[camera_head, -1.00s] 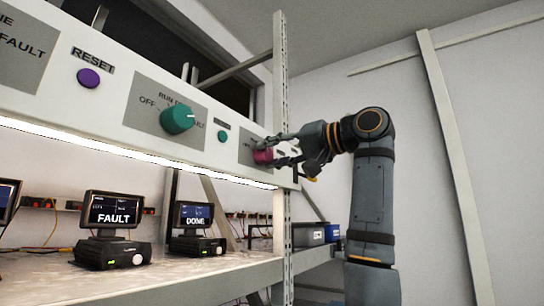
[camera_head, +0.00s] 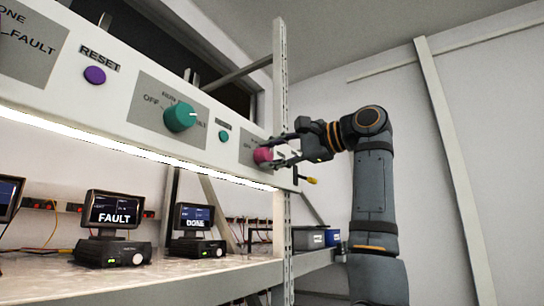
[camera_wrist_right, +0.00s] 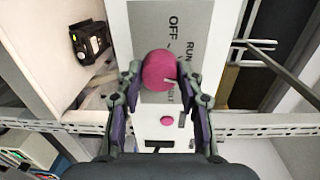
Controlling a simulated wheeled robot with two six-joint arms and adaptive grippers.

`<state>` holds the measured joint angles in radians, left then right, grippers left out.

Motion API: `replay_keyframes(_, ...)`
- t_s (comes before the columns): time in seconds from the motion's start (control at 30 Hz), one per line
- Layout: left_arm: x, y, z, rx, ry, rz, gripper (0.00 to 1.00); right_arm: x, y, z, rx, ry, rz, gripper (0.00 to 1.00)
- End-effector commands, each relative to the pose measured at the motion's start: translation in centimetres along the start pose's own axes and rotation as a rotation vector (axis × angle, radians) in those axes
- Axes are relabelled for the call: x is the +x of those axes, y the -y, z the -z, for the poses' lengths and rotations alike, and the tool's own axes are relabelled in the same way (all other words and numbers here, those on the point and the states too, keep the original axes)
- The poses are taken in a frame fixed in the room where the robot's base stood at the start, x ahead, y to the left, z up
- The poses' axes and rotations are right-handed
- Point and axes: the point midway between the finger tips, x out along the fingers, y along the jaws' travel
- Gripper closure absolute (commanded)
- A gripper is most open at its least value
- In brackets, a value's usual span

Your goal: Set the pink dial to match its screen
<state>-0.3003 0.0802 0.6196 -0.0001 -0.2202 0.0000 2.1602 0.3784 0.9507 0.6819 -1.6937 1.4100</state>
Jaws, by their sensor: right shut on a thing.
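The pink dial (camera_head: 263,155) is at the right end of the white panel. My right gripper (camera_head: 271,152) is shut on it, coming from the right. Below the panel, one screen (camera_head: 195,216) reads DONE and another (camera_head: 115,211) reads FAULT. My left gripper is out of view.
A teal dial (camera_head: 180,117), a purple RESET button (camera_head: 95,75) and a small teal button (camera_head: 224,137) are on the same panel. A pink button (camera_wrist_right: 167,121) lies close to the fingers. A perforated upright (camera_head: 280,90) stands beside the gripper. The wall side at right is open.

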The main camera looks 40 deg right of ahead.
Motion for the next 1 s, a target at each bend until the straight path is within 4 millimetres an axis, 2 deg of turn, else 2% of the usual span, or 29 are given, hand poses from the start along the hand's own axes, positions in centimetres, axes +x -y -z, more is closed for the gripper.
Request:
replay_keyframes(0.3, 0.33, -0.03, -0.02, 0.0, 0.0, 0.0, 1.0, -0.04, -0.05, 0.06, 0.127, 0.004, -0.002, 0.94)
replay_keyframes(0.87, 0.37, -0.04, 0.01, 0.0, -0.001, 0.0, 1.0, 0.01, -0.1, 0.06, 0.157, 0.006, -0.005, 0.94)
replay_keyframes(0.9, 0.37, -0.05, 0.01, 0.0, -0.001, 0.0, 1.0, 0.01, -0.1, 0.06, 0.157, 0.006, -0.005, 0.61)
replay_keyframes(1.0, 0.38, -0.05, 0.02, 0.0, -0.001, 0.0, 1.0, 0.01, -0.1, 0.06, 0.157, 0.006, -0.004, 0.48)
